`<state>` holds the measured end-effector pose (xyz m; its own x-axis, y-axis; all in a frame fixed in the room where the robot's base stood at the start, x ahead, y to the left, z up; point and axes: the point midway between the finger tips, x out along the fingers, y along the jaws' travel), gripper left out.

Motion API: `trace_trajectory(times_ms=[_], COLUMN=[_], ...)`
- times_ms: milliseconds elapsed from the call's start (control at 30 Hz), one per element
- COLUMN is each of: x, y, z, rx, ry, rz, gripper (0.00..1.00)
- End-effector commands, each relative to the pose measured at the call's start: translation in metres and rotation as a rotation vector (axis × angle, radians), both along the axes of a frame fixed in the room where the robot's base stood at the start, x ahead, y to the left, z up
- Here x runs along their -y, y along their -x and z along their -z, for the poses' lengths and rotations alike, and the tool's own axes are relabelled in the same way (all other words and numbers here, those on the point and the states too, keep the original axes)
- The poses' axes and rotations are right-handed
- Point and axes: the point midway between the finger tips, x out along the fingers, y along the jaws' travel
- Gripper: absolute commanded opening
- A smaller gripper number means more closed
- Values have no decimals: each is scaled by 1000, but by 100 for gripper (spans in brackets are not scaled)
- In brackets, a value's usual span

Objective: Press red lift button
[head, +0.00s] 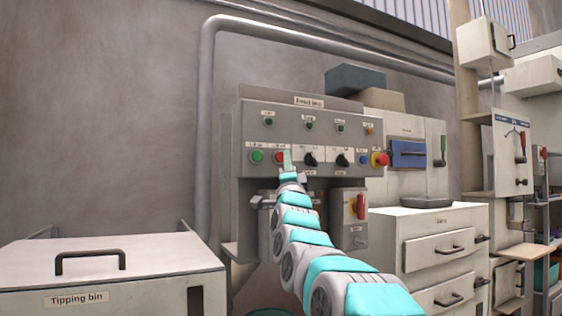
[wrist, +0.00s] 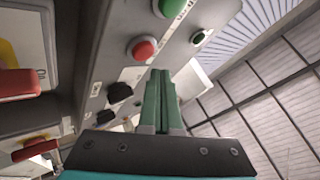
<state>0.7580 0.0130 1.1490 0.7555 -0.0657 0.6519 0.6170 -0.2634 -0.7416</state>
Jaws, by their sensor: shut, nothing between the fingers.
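The red lift button (head: 279,157) is on the grey control panel (head: 330,138), just right of a green button (head: 257,156). My gripper (head: 287,158) is in front of the panel, its fingertips overlapping the right part of the red button in the head view. In the wrist view the red button (wrist: 142,49) lies just beyond and left of the shut green fingertips of my gripper (wrist: 160,72). The green button also shows there (wrist: 170,7). I cannot tell whether the fingertips touch the red button. The gripper holds nothing.
A red-handled switch box (head: 355,218) is below. A tipping bin (head: 110,262) stands at the left and a drawer cabinet (head: 430,222) at the right.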

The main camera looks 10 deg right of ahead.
Motion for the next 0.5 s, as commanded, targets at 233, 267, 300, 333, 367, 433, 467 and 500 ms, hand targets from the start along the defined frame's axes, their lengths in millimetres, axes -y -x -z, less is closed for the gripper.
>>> trace_trajectory(times_ms=[233, 267, 300, 333, 367, 433, 467, 500], x=[8, 8, 9, 10, 11, 13, 13, 14], y=[24, 26, 29, 32, 34, 41, 43, 46], z=[2, 2, 3, 2, 2, 1, 1, 0], rx=[3, 3, 4, 4, 4, 5, 5, 6], ry=[-1, -1, -2, -2, -2, -2, -2, -1], rz=[0, 0, 0, 0, 0, -1, -1, 0], gripper=[0, 0, 0, 0, 0, 0, 0, 0])
